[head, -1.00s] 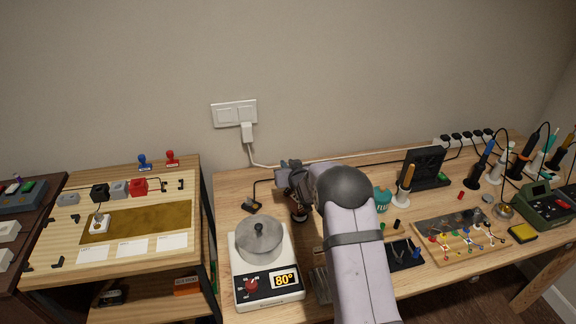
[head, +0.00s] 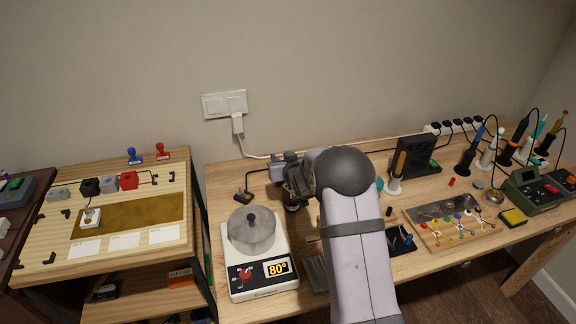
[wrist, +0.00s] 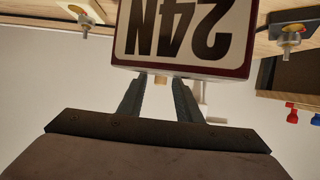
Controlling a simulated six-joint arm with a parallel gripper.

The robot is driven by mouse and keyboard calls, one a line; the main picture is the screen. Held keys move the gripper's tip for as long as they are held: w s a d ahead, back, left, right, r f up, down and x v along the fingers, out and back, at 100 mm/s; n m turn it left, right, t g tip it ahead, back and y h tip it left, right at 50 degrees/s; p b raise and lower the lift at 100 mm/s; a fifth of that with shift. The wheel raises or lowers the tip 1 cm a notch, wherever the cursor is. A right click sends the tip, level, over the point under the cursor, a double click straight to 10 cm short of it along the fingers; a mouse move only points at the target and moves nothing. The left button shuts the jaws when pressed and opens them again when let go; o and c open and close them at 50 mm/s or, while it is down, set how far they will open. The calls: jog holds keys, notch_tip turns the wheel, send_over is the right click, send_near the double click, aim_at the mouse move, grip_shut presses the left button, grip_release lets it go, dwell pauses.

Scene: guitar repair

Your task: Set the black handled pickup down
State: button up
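I cannot make out a black handled pickup for certain. In the head view, a black block (head: 90,187) stands on the left board, and a small white square piece with a knob (head: 91,216) lies in front of it. My gripper (head: 292,203) is over the right bench, behind the pot. The arm and small size hide what it holds there. In the wrist view, my two dark fingers (wrist: 158,90) stand apart. A dark-red-edged white panel (wrist: 190,28) reading 24N upside down covers their tips, so their grip is hidden.
The pot (head: 252,230) sits on a white unit (head: 262,290) reading 80°, just in front of my gripper. A black plug-like piece (head: 243,196) lies left of it. Tools and a wiring board (head: 425,230) fill the right. The left board has a brown mat (head: 140,215).

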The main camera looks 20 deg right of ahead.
jog(key=v, duration=0.8)
jog(key=shift+b, duration=0.45)
jog(key=shift+s, duration=0.15)
jog(key=s+a+r+g+p, duration=0.2)
jog(key=s+g+p, duration=0.3)
jog(key=s, duration=1.4)
jog(key=s+a+r+g+p, duration=0.2)
jog(key=s+g+p, duration=0.4)
jog(key=s, duration=1.3)
jog(key=shift+a+g, duration=0.5)
jog(key=shift+g, duration=0.7)
jog(key=shift+r, duration=0.1)
